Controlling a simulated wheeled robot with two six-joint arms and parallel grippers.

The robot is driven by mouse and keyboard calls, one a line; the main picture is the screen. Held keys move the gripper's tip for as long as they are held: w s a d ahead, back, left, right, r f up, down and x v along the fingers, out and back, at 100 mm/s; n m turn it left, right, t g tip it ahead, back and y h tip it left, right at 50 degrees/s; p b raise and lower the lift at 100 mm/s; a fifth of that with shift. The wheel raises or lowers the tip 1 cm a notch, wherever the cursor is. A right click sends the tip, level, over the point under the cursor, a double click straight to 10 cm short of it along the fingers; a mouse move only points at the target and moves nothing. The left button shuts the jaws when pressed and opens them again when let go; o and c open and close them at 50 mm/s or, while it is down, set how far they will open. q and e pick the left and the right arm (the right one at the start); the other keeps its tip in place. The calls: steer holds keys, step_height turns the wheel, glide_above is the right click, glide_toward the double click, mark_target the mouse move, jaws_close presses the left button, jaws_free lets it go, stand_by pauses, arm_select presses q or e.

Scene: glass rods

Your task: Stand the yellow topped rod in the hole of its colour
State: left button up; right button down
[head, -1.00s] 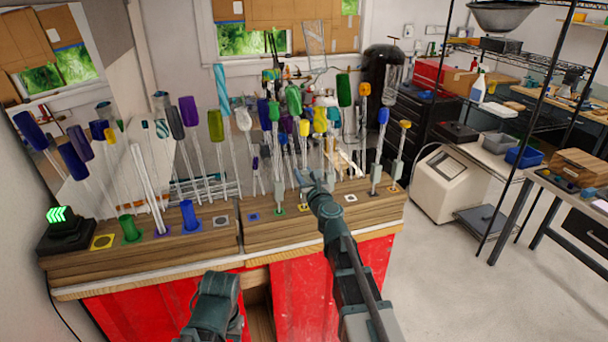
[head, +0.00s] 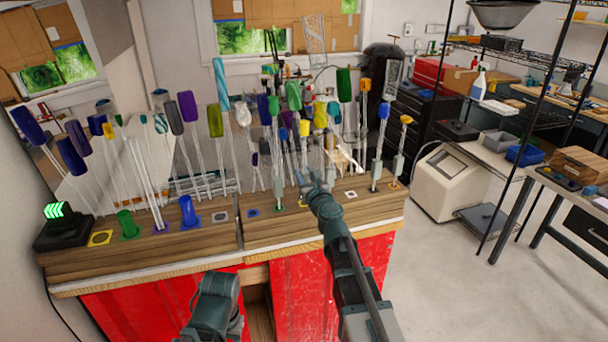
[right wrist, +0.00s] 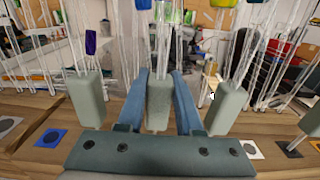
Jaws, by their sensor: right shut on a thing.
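The yellow topped rod (head: 304,128) stands upright among other rods over the right part of the wooden bench. My right gripper (head: 320,180) is around its lower part. In the right wrist view its fingers (right wrist: 159,90) are shut on a grey-green grip block (right wrist: 158,103) with a clear rod rising from it. A yellow square with a hole (head: 101,239) lies at the far left of the bench, empty. My left arm shows low in the head view, but its fingers do not show.
A green topped rod (head: 274,106) stands close left of my right gripper. A blue topped rod (head: 383,110) and an orange topped one (head: 405,120) stand to its right. Green (head: 127,224) and blue (head: 188,212) glass pieces stand near the yellow square. Many tall rods crowd behind.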

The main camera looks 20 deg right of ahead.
steer(key=shift+f, duration=0.2)
steer(key=c, duration=0.5)
jaws_free()
steer(key=shift+s, duration=0.15)
